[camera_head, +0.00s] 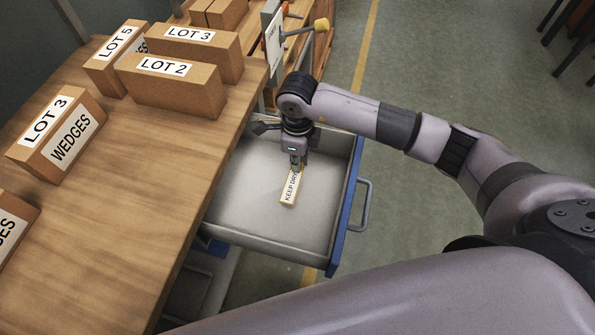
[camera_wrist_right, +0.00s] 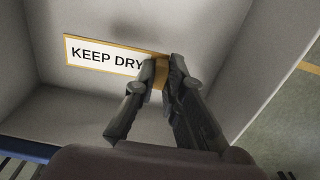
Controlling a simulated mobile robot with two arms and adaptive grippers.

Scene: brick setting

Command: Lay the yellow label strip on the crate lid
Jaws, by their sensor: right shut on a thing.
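The label strip (camera_head: 289,190) is a narrow piece with a yellow edge and a white face reading KEEP DRY. It is inside the open drawer (camera_head: 235,222), and I cannot tell whether it touches the drawer floor. My right gripper (camera_head: 297,165) reaches down into the drawer and is shut on the strip's far end. In the right wrist view, the fingertips (camera_wrist_right: 162,64) pinch the right end of the strip (camera_wrist_right: 100,54), just past the word DRY. I cannot make out a crate lid in these views. My left gripper is out of view.
The drawer has a blue front with a grey handle (camera_head: 365,205) and raised walls around the gripper. A wooden bench top (camera_head: 120,200) lies left of it, with several labelled cardboard boxes (camera_head: 175,85). Open floor (camera_head: 450,60) lies to the right.

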